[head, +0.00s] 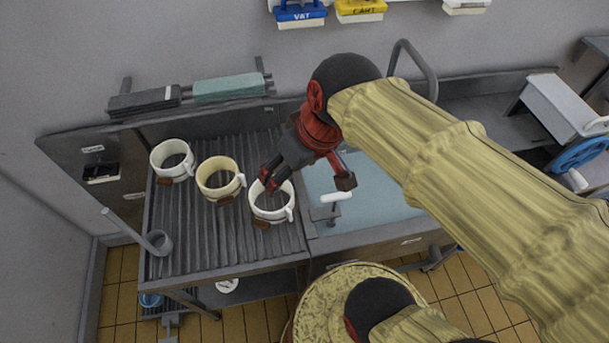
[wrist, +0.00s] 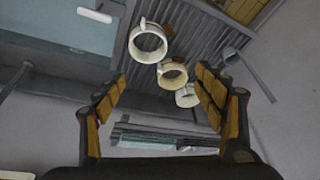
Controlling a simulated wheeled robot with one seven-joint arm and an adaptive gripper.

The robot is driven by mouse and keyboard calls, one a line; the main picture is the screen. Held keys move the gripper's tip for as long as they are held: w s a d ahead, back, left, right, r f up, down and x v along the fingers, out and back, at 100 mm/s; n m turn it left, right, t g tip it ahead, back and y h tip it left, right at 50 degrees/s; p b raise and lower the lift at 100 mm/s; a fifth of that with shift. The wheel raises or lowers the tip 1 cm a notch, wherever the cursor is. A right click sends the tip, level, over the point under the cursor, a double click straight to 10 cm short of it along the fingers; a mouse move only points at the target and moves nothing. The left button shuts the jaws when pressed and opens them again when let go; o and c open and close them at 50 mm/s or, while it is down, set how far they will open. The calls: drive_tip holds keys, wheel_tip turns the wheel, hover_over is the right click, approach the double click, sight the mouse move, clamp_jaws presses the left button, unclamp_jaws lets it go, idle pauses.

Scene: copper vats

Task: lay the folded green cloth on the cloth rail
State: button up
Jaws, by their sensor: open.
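The folded green cloth (head: 228,88) lies along the cloth rail (head: 261,68) at the back wall, right of a folded dark grey cloth (head: 145,101). In the wrist view the green cloth (wrist: 147,141) shows low between my fingers, with the dark cloth (wrist: 197,142) to its right. My gripper (head: 307,181) is open and empty, above the right side of the drainer near the basin. It is apart from the green cloth, nearer the front. Its spread fingers also show in the wrist view (wrist: 156,85).
Three cream mugs (head: 217,179) stand in a row on the ribbed drainer (head: 185,238); the rightmost mug (head: 270,202) is close to my gripper's left finger. A basin (head: 365,205) and curved tap (head: 411,62) are to the right.

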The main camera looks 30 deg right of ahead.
drive_tip(key=shift+s+d+f+m+t+h, duration=0.15)
drive_tip(key=shift+s+d+m+t+h, duration=0.2)
drive_tip(key=shift+s, duration=0.35)
drive_tip(key=shift+s+d+f+m+t+h, duration=0.1)
drive_tip(key=shift+s+d+m+t+h, duration=0.2)
drive_tip(key=shift+s, duration=0.35)
drive_tip(key=shift+f, duration=0.1)
wheel_tip(320, 180, down, 7)
drive_tip(key=b, duration=0.7)
